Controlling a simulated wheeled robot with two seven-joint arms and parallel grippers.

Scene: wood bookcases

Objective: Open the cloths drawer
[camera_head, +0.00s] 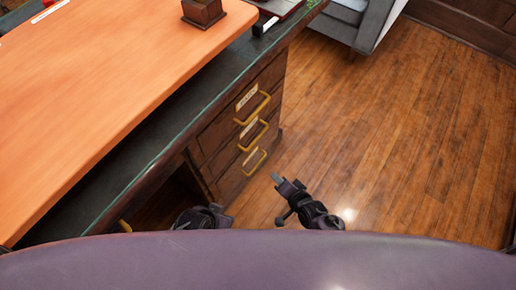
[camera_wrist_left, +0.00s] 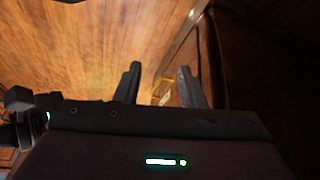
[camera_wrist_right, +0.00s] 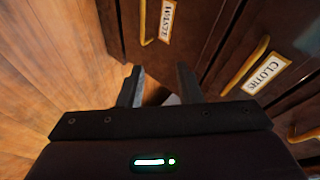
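The desk front has three stacked drawers with yellow handles. The cloths drawer, labelled "CLOTHS" (camera_wrist_right: 265,73), shows at the right in the right wrist view, its handle (camera_wrist_right: 245,67) beside the label. It appears to be the middle drawer (camera_head: 249,130) in the head view and looks shut. My right gripper (camera_head: 278,180) is open and empty, over the floor to the right of the drawers and apart from them. Its two fingers (camera_wrist_right: 159,78) stand apart, nearer the lowest drawer. My left gripper (camera_head: 205,212) is low in front of the desk; its fingers (camera_wrist_left: 158,78) are open and empty.
The top drawer (camera_head: 246,97) and lowest drawer (camera_head: 252,160) flank the middle one. The dark desk top (camera_head: 180,100) with its orange board (camera_head: 110,80) overhangs the left side. Bare wooden floor (camera_head: 400,150) lies to the right, with a grey sofa (camera_head: 350,20) behind.

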